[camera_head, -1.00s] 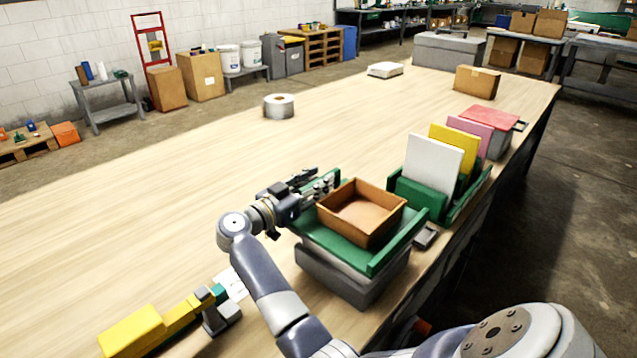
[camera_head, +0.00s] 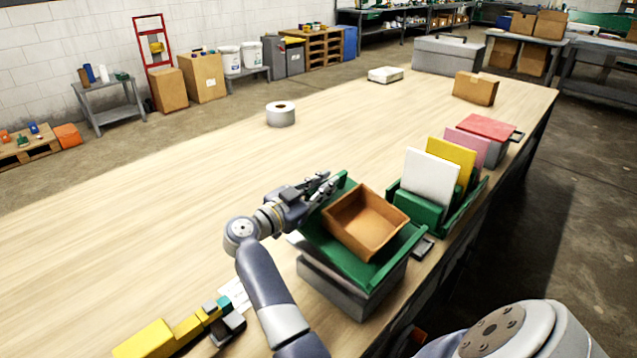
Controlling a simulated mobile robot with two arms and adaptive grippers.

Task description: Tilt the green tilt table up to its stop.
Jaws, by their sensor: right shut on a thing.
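The green tilt table (camera_head: 335,258) sits on a grey base (camera_head: 345,290) near the front edge of the bench. Its top is tilted, with the back-left side raised off the base and the front-right side low. An open brown box (camera_head: 347,231) rests on the tilted top, leaning with it. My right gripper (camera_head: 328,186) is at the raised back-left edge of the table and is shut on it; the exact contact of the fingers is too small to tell. My left gripper is not in view.
Right of the table, a green rack (camera_head: 466,208) holds white, yellow and pink panels. A small dark grey piece (camera_head: 424,247) lies between them.

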